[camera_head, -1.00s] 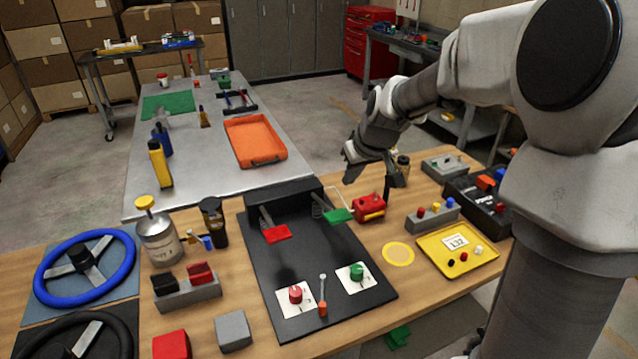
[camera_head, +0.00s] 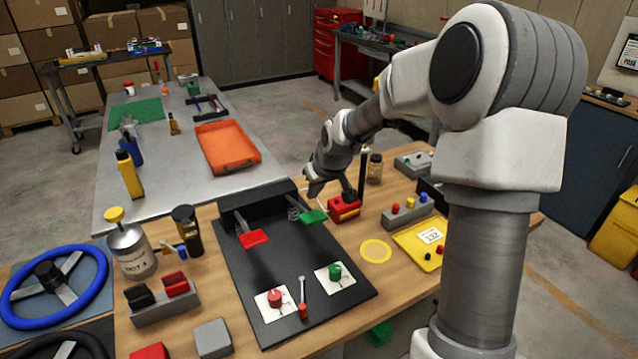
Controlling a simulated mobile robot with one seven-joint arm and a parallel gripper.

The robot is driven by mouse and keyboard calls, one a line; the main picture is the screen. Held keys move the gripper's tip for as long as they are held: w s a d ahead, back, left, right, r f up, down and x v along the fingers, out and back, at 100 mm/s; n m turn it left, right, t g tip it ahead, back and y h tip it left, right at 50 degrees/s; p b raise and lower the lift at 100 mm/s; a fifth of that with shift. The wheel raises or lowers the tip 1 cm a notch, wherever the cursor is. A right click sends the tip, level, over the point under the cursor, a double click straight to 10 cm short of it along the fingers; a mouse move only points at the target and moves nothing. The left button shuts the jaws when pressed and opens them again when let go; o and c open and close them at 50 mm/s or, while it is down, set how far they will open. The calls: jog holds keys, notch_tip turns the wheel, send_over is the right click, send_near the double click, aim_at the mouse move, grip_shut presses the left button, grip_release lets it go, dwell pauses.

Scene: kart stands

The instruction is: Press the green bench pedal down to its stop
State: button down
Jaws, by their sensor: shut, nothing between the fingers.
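The green bench pedal (camera_head: 313,217) is a small flat plate on an arm at the right of the black pedal unit (camera_head: 285,262). A coil spring stands beside its arm, and the pedal looks raised above the base. The red pedal (camera_head: 252,240) is on the same unit, to the left. My gripper (camera_head: 316,189) is shut and empty. It points down just above and behind the green pedal, with a small gap in the picture. I cannot tell the exact height of the gap, and the fingertips are small and dark.
A red device (camera_head: 344,208) and a dark post (camera_head: 362,174) stand close right of the green pedal. A red knob (camera_head: 275,297) and a green knob (camera_head: 335,272) sit at the unit's front. A yellow tray (camera_head: 420,243) lies to the right. The unit's middle is bare.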

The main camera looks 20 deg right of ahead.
aim_at(311, 215)
notch_tip(311, 215, down, 5)
jog(key=shift+s+f, duration=0.1)
dwell(0.5)
